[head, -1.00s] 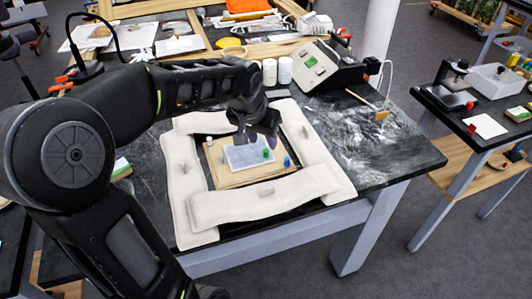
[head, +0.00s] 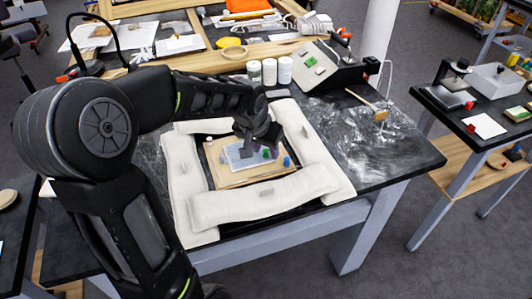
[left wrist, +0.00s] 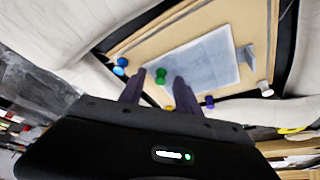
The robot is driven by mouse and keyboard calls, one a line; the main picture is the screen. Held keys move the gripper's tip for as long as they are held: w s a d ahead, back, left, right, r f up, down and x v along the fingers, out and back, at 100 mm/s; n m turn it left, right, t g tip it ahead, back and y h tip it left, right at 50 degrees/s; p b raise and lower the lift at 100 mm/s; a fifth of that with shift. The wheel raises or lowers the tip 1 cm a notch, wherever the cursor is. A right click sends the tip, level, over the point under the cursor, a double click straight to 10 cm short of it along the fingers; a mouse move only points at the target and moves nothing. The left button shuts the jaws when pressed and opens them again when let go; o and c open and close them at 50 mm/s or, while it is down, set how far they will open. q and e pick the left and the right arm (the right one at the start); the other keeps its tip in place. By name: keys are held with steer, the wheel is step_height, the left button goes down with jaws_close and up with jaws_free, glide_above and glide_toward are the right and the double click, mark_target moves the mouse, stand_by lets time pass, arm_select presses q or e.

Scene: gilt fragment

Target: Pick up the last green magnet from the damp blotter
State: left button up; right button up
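The green magnet (head: 266,152) sits on the pale blotter (head: 236,163), which lies on a tan board (head: 240,179). In the left wrist view the green magnet (left wrist: 160,74) stands between and just beyond the tips of my left gripper (left wrist: 159,82). The two fingers are apart with a gap on each side of the magnet; I cannot tell how high they are above the blotter (left wrist: 195,68). In the head view my left gripper (head: 257,148) hangs over the board and partly hides the blotter. My right gripper is not in view.
A blue magnet (head: 287,161) stands right of the green one. A purple magnet (left wrist: 210,101) and a white one (left wrist: 265,88) show in the left wrist view. Padded white rolls (head: 265,195) ring the board.

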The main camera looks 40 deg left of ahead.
arm_select(q)
jaws_close()
stand_by(0.4)
